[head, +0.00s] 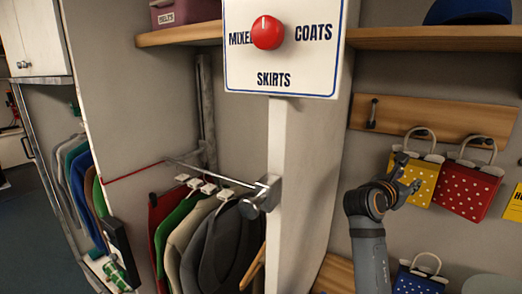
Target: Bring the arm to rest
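My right arm (370,240) comes up from the bottom right. Its gripper (410,173) has its fingers spread apart, with nothing seen between them. It overlaps the left side of a yellow polka-dot bag (425,182) in the picture; I cannot tell whether they touch. The yellow bag hangs upright on the wall, its handle at a hook on the wooden rail (440,116). My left gripper is not in view.
A red polka-dot bag (468,191) hangs beside the yellow one, and a blue bag (420,278) is below. A signboard (285,60) with a red knob (267,32) stands on a white post. Jackets (208,245) hang from a metal rail (215,174) at left.

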